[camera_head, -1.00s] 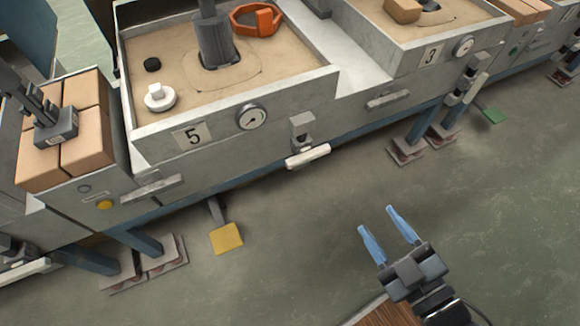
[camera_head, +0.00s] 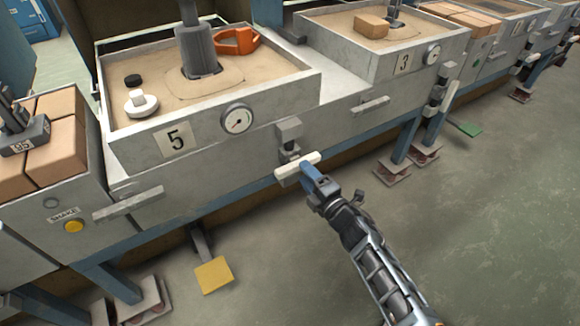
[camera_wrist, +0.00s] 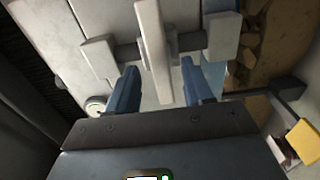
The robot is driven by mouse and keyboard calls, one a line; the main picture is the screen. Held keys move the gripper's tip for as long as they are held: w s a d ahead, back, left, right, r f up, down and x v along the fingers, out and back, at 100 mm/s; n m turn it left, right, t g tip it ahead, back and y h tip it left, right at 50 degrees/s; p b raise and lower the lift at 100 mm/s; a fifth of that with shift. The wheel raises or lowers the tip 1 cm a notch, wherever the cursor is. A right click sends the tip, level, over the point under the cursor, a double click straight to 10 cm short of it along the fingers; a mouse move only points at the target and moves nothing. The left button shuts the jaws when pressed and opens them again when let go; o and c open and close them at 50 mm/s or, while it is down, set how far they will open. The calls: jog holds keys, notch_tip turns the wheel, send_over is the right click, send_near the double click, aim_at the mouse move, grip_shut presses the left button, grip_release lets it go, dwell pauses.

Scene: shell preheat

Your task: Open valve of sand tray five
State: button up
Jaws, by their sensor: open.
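Sand tray five (camera_head: 176,140) has a "5" label and a round gauge (camera_head: 237,119) on its front wall. Its valve has a short white bar handle (camera_head: 290,170) below a grey block (camera_head: 289,131), right of the gauge. My gripper (camera_head: 306,168) is at this handle, with its blue fingers partly hidden by the hand. In the wrist view, my gripper (camera_wrist: 160,80) is open, one finger on each side of the white bar handle (camera_wrist: 153,45). Gaps show between the bar and both fingers.
Yellow pedal (camera_head: 213,275) sticks out low at the left. Tray three (camera_head: 402,63) stands to the right with its own fittings. A box with bricks (camera_head: 57,150) and a yellow button (camera_head: 74,226) is at left.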

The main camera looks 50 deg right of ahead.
aim_at(295, 161)
jog(key=b+x, duration=0.1)
jog(key=x, duration=0.5)
jog(key=shift+w, duration=0.25)
jog(key=shift+c, duration=0.3)
jog(key=shift+d, duration=0.1)
grip_shut()
